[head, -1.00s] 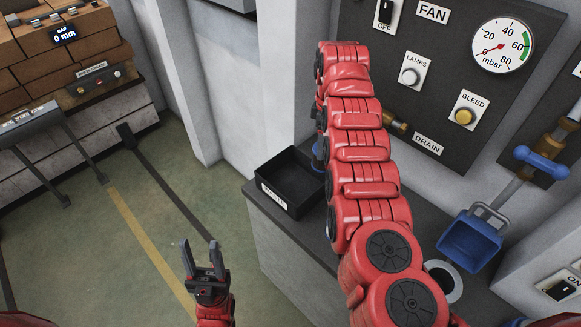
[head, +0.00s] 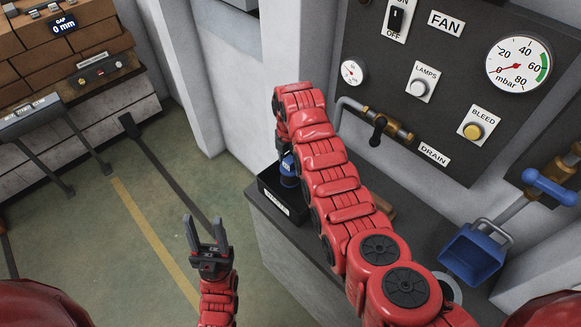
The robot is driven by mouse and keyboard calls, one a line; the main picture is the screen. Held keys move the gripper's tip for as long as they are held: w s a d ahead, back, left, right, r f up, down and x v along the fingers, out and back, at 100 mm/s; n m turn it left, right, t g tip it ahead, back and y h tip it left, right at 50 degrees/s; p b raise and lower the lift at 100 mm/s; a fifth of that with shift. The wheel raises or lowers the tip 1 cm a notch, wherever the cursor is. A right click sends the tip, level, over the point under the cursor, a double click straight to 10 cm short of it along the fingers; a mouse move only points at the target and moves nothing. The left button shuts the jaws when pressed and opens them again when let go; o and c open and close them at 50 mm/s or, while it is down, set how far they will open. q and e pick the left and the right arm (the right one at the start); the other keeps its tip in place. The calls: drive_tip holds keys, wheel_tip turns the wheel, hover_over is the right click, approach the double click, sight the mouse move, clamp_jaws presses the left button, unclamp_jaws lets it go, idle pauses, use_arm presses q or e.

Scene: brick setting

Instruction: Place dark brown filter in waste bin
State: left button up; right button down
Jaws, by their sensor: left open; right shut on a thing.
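My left gripper (head: 204,233) is open and empty, its fingers pointing up over the green floor. My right arm reaches up and left across the counter. My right gripper (head: 284,147) is largely hidden by its own wrist and is shut on a small blue object (head: 288,170) with a pale mark. That object hangs over or inside a black open box (head: 271,198) at the counter's left end; I cannot tell its depth. The box's label is too small to read. A brown object (head: 383,205) lies partly hidden behind my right arm; I cannot tell whether it is the filter.
A dark wall panel with a gauge (head: 518,65), switches and a drain valve (head: 378,130) stands behind the counter (head: 291,262). A blue scoop-like container (head: 470,254) is at the right. A brick stack (head: 72,62) stands at the left.

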wheel_tip(320, 180, down, 2)
drive_tip(key=shift+s+f+p, duration=0.15)
drive_tip(key=shift+f+p, duration=0.1)
drive_tip(key=shift+p, duration=0.25)
drive_tip(key=shift+f, duration=0.25)
drive_tip(key=shift+f, duration=0.1)
drive_tip(key=shift+f, duration=0.15)
unclamp_jaws()
